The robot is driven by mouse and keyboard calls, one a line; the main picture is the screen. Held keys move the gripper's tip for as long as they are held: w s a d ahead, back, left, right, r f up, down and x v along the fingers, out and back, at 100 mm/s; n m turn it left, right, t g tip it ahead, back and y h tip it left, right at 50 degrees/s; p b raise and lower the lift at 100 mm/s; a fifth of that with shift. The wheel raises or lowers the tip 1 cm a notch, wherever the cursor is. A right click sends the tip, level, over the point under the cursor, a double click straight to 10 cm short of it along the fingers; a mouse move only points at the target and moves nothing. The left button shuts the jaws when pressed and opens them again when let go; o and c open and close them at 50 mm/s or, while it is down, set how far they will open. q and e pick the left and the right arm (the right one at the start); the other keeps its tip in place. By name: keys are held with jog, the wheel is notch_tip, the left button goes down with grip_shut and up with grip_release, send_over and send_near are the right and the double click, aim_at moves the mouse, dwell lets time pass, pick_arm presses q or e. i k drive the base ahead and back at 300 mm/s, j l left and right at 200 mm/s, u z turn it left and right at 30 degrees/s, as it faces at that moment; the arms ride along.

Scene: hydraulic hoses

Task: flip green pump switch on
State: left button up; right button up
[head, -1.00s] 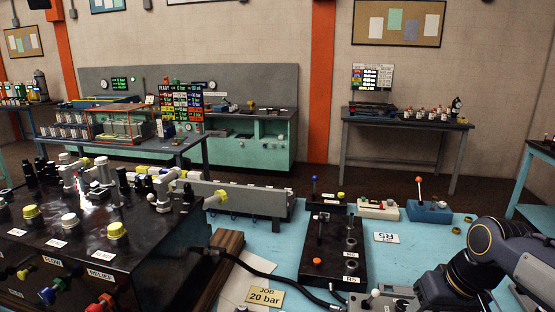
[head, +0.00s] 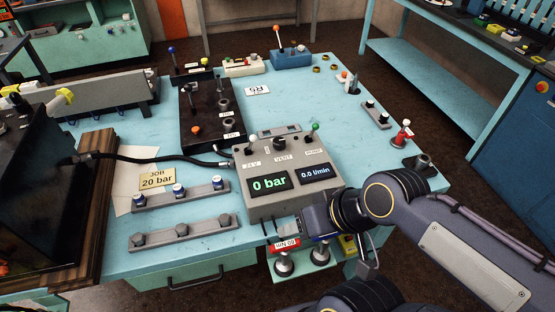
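The green pump switch (head: 314,127) is a small lever with a green ball tip at the back right of a grey control box (head: 255,206), above the label PUMP. The lever stands roughly upright. The box's displays read 0 bar and 0.0 l/min. My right arm comes in from the right, and my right gripper (head: 296,226) is low at the front right corner of the box, below and in front of the switch. Its fingers are small and partly hidden, so I cannot tell their opening. My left gripper is out of view.
Another small lever (head: 248,141) and a black knob (head: 279,144) share the box top. A black hose (head: 150,158) runs to the box's left side. A black plate (head: 211,110) lies behind it.

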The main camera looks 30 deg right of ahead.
aim_at(314, 126)
jog(key=z, duration=1.35)
jog(key=i+l, duration=0.1)
jog(key=l, duration=0.3)
jog(key=i+l, duration=0.1)
jog(key=l, duration=0.25)
jog(key=i+l+z, duration=0.1)
jog(key=l, duration=0.3)
jog(key=i+l, duration=0.15)
jog(key=l, duration=0.2)
